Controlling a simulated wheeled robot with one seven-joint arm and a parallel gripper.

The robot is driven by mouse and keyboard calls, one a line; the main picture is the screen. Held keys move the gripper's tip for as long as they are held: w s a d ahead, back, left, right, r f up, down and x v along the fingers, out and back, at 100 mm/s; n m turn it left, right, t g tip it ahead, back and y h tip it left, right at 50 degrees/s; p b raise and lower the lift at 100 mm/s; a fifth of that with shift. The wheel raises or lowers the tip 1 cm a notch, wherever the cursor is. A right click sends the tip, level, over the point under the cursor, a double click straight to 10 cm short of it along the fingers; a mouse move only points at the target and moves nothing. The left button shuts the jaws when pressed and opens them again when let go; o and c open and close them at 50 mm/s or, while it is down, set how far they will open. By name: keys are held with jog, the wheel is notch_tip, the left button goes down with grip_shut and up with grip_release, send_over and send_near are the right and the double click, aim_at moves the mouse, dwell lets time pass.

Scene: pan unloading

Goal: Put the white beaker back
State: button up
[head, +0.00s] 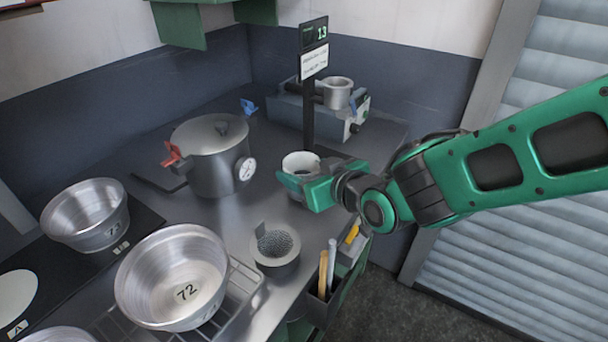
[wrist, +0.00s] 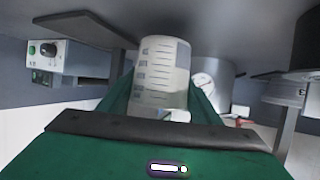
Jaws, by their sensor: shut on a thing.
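The white beaker (head: 300,160) is in my gripper (head: 307,188) near the foot of the black sign post. Its open rim faces up and it looks about upright in the head view. In the wrist view the beaker (wrist: 160,75), with grey graduation marks, sits between the two green fingers of my gripper (wrist: 162,92). The fingers are shut on it. The wrist picture appears upside down. I cannot tell whether the beaker's base touches the counter; my gripper hides its lower part in the head view.
A lidded pot (head: 212,165) with a gauge stands left of the beaker. A grey device (head: 325,110) holding a metal cup is behind it. A mesh-lined cup (head: 275,250) and a tool holder (head: 322,300) are in front. Large pans (head: 172,280) fill the left front.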

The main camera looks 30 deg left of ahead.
jog(key=shift+f, duration=0.65)
jog(key=shift+f, duration=0.15)
jog(key=o, duration=1.2)
jog(key=shift+c, duration=0.2)
jog(key=shift+s+d+r, duration=0.1)
jog(key=shift+r, duration=0.1)
jog(key=v, duration=1.1)
jog(key=shift+s+d+r, duration=0.15)
jog(key=shift+d+r, duration=0.05)
jog(key=shift+d, duration=0.1)
